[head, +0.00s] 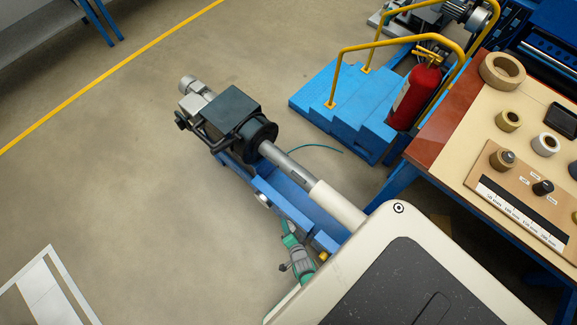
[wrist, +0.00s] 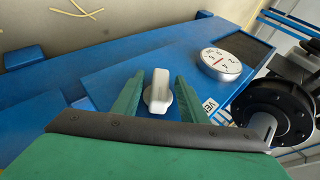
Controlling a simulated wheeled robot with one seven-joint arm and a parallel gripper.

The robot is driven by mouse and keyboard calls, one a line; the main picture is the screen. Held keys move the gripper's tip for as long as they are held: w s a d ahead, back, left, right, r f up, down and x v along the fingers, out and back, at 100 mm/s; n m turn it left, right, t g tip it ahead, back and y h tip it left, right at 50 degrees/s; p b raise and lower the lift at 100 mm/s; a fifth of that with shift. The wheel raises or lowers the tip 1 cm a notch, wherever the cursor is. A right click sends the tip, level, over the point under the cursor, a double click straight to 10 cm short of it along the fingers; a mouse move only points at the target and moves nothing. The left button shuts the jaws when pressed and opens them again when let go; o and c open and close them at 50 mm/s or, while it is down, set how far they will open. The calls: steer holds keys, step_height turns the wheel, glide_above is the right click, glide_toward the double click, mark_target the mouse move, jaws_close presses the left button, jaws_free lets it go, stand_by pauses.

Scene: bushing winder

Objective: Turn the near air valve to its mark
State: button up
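The near air valve shows as a white knob (wrist: 158,92) on a blue panel in the wrist view. Its raised grip bar runs roughly up and down in the picture. My gripper (wrist: 159,77) is open, with one green finger on each side of the knob. A narrow gap shows beside each finger, so I see no clear contact. No mark for the valve can be made out; a white label beside the right finger is partly covered. In the head view my green gripper (head: 287,230) is beside the winder's blue frame (head: 262,183), and the knob cannot be made out.
A black flange (wrist: 273,113) is further right.

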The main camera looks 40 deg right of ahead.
jaws_close()
steer(key=shift+w+d+g, duration=0.1)
steer(key=shift+g, duration=0.6)
steer(key=shift+n+g, duration=0.4)
steer(key=shift+g, duration=0.7)
steer(key=shift+w+n+g, duration=0.15)
steer(key=shift+n+g, duration=0.35)
steer(key=shift+g, duration=1.9)
steer(key=shift+a, duration=0.2)
jaws_free()
